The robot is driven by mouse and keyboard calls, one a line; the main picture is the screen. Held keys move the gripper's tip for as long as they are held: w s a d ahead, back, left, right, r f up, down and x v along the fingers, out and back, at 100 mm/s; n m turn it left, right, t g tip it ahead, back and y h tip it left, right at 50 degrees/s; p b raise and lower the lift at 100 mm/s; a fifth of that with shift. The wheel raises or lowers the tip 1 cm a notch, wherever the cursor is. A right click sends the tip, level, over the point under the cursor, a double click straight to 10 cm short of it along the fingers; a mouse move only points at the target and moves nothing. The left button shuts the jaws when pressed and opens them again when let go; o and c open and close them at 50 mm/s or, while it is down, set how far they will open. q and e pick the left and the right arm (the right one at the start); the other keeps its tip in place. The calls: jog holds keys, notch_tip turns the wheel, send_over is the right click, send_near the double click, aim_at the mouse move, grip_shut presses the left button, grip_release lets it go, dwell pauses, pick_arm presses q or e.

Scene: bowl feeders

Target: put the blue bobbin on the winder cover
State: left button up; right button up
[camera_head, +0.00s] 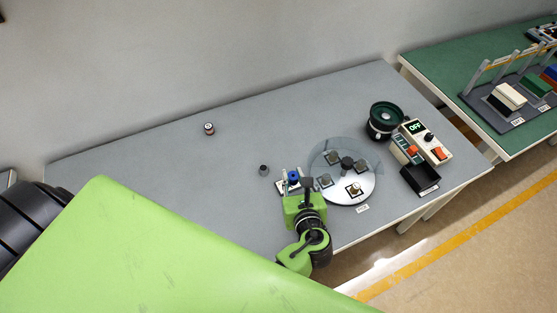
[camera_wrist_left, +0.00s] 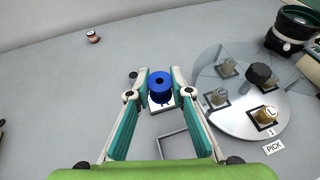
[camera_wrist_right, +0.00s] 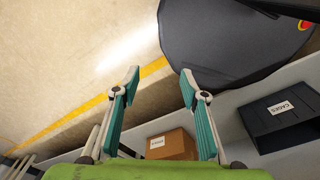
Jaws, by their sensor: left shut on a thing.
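The blue bobbin (camera_wrist_left: 160,84) sits between the fingertips of my left gripper (camera_wrist_left: 160,88), which is shut on it. In the head view the blue bobbin (camera_head: 293,177) shows just beyond my left gripper (camera_head: 292,185), near the left edge of the round disc. A white square plate (camera_wrist_left: 155,105) lies under or just behind the bobbin; I cannot tell whether they touch. I cannot tell which thing is the winder cover. My right gripper (camera_wrist_right: 158,82) is open and empty, away from the grey table.
A disc (camera_head: 340,197) with several square pads and a clear cover stands right of my left gripper. Beyond are a dark bowl (camera_head: 385,119) and a control box (camera_head: 424,142). A small spool (camera_head: 209,129) and grey cylinder (camera_head: 263,170) stand on the table. The table's left is clear.

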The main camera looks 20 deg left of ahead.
aim_at(286, 163)
pick_arm(q)
jog(key=f+b+x, duration=0.1)
jog(key=b+x, duration=0.3)
jog(key=x, duration=0.1)
jog(key=f+b+x, duration=0.1)
jog(key=b+x, duration=0.3)
jog(key=d+f+b+x, duration=0.1)
jog(key=b+x, duration=0.3)
jog(key=x, duration=0.1)
jog(key=shift+s+a+f+b, duration=0.15)
jog(key=shift+s+b, duration=0.05)
jog(key=shift+b, duration=0.15)
jog(key=shift+w+a+f, duration=0.15)
jog(key=shift+w, duration=0.05)
jog(key=f+b, duration=0.1)
jog(key=b, duration=0.1)
jog(key=f+b, duration=0.1)
jog(key=b, duration=0.1)
jog(key=f+b, duration=0.1)
jog(key=shift+w+a+f+b, duration=0.2)
jog(key=shift+w+f+b, duration=0.1)
jog(key=shift+f+b, duration=0.2)
jog(key=shift+b, duration=0.25)
